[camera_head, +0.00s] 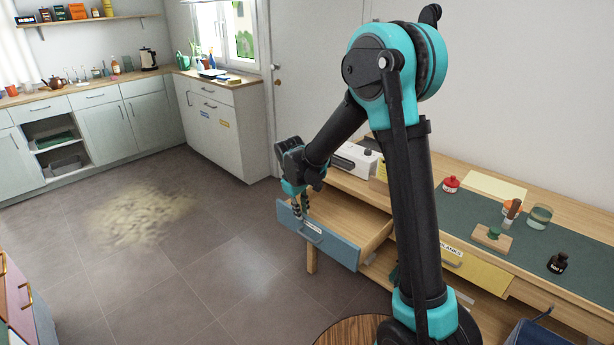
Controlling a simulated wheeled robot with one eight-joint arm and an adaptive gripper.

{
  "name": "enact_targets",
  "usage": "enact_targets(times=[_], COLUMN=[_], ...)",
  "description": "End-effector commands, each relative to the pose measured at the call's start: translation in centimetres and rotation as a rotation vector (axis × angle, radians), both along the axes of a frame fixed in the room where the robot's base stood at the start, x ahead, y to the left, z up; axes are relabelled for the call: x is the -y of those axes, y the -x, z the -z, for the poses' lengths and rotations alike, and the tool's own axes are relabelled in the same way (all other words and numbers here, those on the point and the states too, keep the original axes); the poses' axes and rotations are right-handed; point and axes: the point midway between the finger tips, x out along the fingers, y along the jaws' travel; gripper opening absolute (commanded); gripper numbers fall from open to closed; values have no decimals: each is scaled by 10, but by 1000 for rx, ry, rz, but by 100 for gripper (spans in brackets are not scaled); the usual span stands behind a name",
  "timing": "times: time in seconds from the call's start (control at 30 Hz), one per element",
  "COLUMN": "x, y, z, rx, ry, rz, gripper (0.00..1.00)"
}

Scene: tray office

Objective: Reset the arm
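My gripper (300,208) hangs at the end of my black and teal arm, near the middle of the picture. It points down at the front of an open drawer (352,222) with a blue front (330,243). The fingers are close to the drawer's front edge at its left end; whether they touch it I cannot tell. The fingers are small and partly dark here, so their opening is unclear. I see nothing held in them. My arm rises in the right half of the picture and bends back down to the gripper.
A wooden desk (590,219) with a green mat (590,257) runs along the right wall. A yellow drawer (480,270) is shut.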

Motion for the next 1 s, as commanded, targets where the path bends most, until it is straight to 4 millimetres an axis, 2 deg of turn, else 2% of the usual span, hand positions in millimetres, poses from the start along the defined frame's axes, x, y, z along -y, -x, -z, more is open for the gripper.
enact_targets(times=[0.07, 0.17, 0.37, 0.5, 0.7, 0.9, 1.0], x=[6, 26, 91, 133, 184, 220, 230], y=[2, 10, 45, 78, 132, 187, 208], z=[-2, -10, -32, -41, -43, -34, -28], rx=[3, 14, 59, 97, 153, 212, 236], ry=[-5, -21, -88, -138, -207, -273, -300], rz=[13, 55, 214, 337, 511, 679, 744], gripper=[17, 17, 17, 17, 17, 17, 17])
